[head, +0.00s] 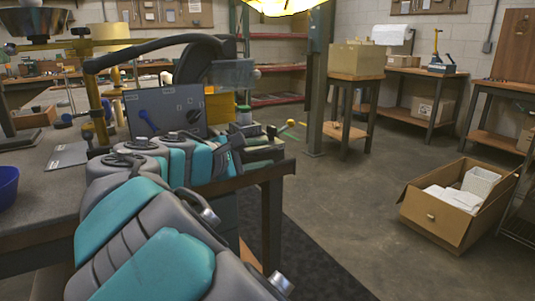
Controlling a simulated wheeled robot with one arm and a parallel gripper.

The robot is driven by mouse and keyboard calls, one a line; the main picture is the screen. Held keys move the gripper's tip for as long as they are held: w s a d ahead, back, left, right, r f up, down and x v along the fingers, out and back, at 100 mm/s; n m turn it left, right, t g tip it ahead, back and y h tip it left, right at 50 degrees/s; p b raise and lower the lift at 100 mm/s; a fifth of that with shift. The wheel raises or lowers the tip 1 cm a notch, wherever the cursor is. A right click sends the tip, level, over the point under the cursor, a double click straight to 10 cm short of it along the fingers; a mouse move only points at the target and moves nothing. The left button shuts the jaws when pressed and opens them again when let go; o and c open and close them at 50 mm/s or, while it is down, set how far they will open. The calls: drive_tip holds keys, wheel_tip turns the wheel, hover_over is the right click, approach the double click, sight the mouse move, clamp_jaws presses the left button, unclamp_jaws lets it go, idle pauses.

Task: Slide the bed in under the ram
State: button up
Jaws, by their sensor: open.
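My teal and grey arm reaches from the bottom of the head view over the bench edge and bends right. My gripper (260,133) is at its far end, by the bench's right corner. It is open, small and dark in the view, and nothing shows clearly between its fingers. A dark machine (200,62) with a long curved black arm stands on the bench beyond my arm. A grey block (235,73) is at its right side. I cannot tell which part is the ram. I cannot make out the bed; my arm covers part of the bench there.
A grey panel (180,102) with a blue handle stands on the bench (38,170) behind my arm. A yellow box (220,107) is beside it. A blue bowl (6,188) is at the left edge. A post (317,90) and an open carton (437,222) stand right; floor between is clear.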

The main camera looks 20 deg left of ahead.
drive_tip(key=v, duration=0.5)
